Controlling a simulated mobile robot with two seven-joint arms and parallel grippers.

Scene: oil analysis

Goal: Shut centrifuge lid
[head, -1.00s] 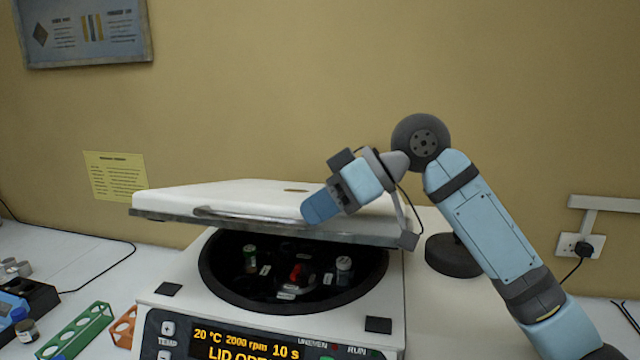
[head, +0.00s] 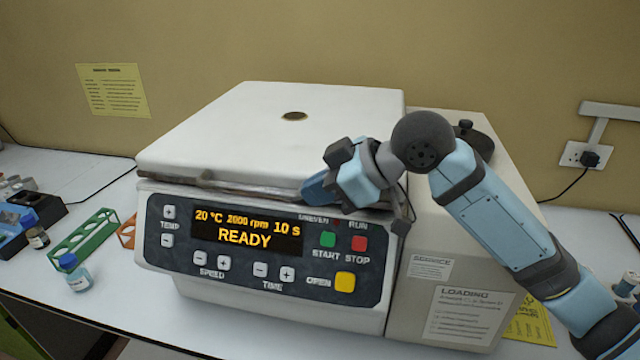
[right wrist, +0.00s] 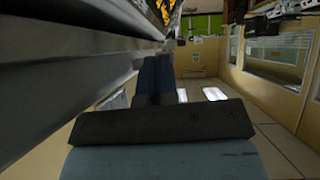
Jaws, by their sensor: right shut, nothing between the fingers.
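The centrifuge (head: 270,255) stands on the bench with its white lid (head: 245,130) lying flat and down over the bowl. Its display (head: 246,230) reads READY, with 20 °C, 2000 rpm and 10 s. My right gripper (head: 312,190) is at the front edge of the lid, right of its middle, with its blue fingers shut and empty. In the right wrist view the shut fingers (right wrist: 154,78) lie close beside the grey lid edge; I cannot tell whether they touch it. The bowl and tubes are hidden under the lid. My left gripper is not in view.
A green rack (head: 82,238), a blue-capped bottle (head: 74,272) and a small dark bottle (head: 38,238) stand on the bench at left. A wall socket (head: 585,155) with a plugged cable is at right.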

